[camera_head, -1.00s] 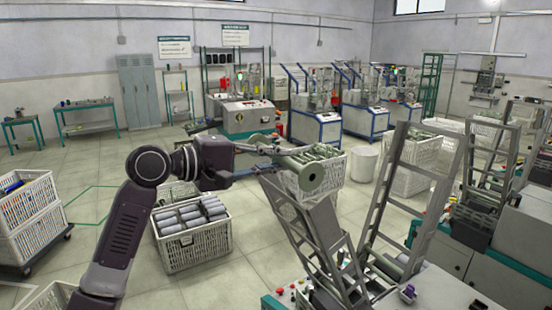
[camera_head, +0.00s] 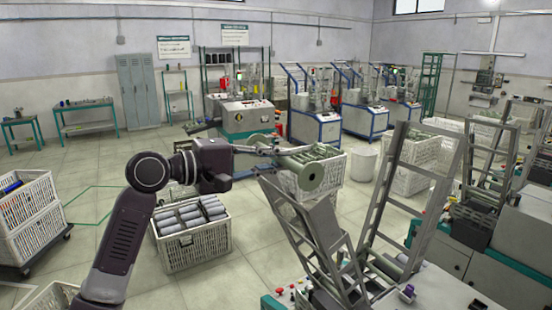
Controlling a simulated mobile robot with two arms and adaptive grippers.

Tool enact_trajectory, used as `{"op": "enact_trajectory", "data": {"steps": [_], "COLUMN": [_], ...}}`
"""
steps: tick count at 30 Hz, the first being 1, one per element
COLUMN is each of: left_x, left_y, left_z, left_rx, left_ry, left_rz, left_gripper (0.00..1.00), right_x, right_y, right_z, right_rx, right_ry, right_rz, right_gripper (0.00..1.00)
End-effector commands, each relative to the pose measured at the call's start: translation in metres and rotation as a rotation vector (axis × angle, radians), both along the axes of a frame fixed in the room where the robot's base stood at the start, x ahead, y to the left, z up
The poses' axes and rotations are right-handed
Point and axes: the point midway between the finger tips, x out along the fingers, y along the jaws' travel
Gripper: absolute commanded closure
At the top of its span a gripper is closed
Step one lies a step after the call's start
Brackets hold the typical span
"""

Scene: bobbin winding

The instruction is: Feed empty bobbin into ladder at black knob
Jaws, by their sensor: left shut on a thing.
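My left gripper (camera_head: 276,154) reaches in from the left, shut on a grey-green empty bobbin (camera_head: 309,178). The bobbin's round end flange with a small centre hole faces me. It is held level in the air, close above the upper end of the left ladder (camera_head: 318,225), apart from it as far as I can see. A second, taller ladder (camera_head: 392,200) stands to its right, with bobbins low down at its foot. A small dark purple knob (camera_head: 408,291) sits near the base of the ladders; I cannot make out a clearly black knob. My right gripper is not in view.
A white crate of green bobbins (camera_head: 330,178) stands just behind the held bobbin. A crate of grey wound bobbins (camera_head: 198,254) is on the floor below my arm. Open floor lies to the left.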

Motion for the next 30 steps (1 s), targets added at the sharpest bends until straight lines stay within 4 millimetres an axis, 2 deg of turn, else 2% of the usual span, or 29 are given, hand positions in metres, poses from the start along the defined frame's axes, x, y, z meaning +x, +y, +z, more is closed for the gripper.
{"op": "enact_trajectory", "data": {"steps": [13,30], "left_x": [0.001,0.009], "left_y": [-0.001,-0.012], "left_z": [-0.003,-0.034], "left_rx": [0.000,-0.001], "left_ry": [0.000,0.001], "left_rz": [-0.001,0.000], "left_gripper": [1.00,1.00], "right_x": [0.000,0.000], "right_y": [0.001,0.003], "right_z": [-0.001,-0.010], "right_rx": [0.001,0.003], "right_ry": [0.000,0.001], "right_rz": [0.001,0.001], "right_gripper": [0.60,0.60]}}
